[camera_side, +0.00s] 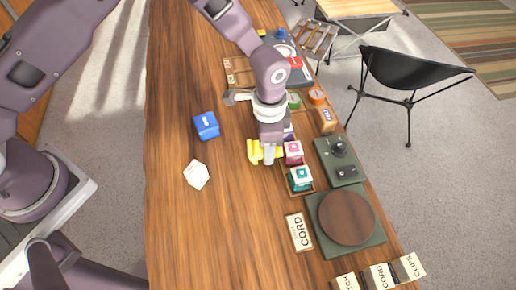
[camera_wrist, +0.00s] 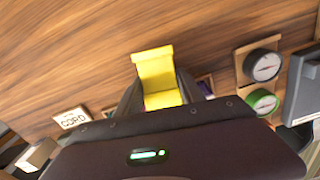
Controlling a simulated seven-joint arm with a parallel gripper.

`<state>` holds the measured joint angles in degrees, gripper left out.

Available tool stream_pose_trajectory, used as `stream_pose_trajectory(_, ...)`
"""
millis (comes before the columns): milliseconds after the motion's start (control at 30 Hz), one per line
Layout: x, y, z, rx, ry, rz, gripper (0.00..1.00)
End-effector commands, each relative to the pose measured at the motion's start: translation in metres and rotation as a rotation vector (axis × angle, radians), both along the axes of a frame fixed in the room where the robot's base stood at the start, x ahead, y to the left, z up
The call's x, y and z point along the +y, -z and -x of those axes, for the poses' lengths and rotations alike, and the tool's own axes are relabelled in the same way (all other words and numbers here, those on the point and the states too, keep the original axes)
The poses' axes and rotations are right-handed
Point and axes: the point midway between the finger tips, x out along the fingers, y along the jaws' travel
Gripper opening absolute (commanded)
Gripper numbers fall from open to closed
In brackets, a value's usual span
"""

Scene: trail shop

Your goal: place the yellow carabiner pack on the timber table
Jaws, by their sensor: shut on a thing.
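The yellow carabiner pack (camera_wrist: 157,76) is between the two fingers of my gripper (camera_wrist: 156,100) in the wrist view, with bare wood around its far end. In the side view my gripper (camera_side: 268,155) points down over the timber table (camera_side: 200,245), shut on the yellow pack (camera_side: 254,151). The fingers and wrist hide part of the pack. I cannot tell whether the pack touches the table or is a little above it.
A blue pack (camera_side: 206,125) and a white pack (camera_side: 196,174) lie on the table left of my gripper. Pink (camera_side: 293,152) and teal (camera_side: 300,178) packs stand close on its right. A round wooden disc (camera_side: 347,216) and a CORD label (camera_side: 299,232) are nearer the front. The wood at left front is clear.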

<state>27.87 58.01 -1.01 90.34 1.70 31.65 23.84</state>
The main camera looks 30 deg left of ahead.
Motion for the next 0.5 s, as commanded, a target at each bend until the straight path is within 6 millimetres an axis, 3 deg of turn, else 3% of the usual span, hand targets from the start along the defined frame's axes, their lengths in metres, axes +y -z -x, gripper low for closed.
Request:
stream_pose_trajectory(233,0.0,-0.007,-0.001,-0.003,0.0,0.002,0.0)
stream_pose_trajectory(500,0.0,-0.073,-0.001,-0.005,0.0,0.003,0.0)
